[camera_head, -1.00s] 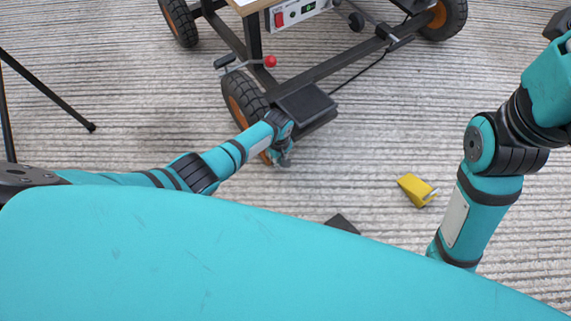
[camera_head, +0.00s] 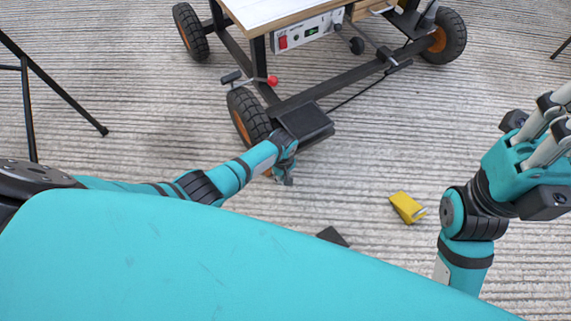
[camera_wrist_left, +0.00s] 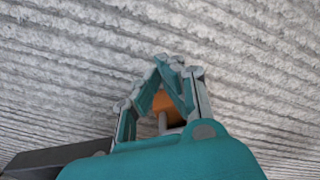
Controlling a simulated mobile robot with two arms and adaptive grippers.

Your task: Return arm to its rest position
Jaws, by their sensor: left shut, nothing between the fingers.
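My left arm reaches in from the left, and its gripper (camera_head: 285,174) hangs over the floor beside the cart's near wheel. In the left wrist view the left gripper (camera_wrist_left: 176,66) has its fingertips together, with nothing between them. An orange patch shows behind the fingers. My right arm stands at the right, bent upward. Its gripper (camera_head: 548,118) is at the right edge, with grey fingers pointing up and right. The fingertips are partly cut off by the frame, so its opening is unclear.
A wheeled cart (camera_head: 340,78) with orange-hubbed tyres stands close beyond the left gripper. A yellow wedge (camera_head: 405,207) and a dark flat piece (camera_head: 332,236) lie on the ribbed floor. Tripod legs (camera_head: 60,92) stand at the left.

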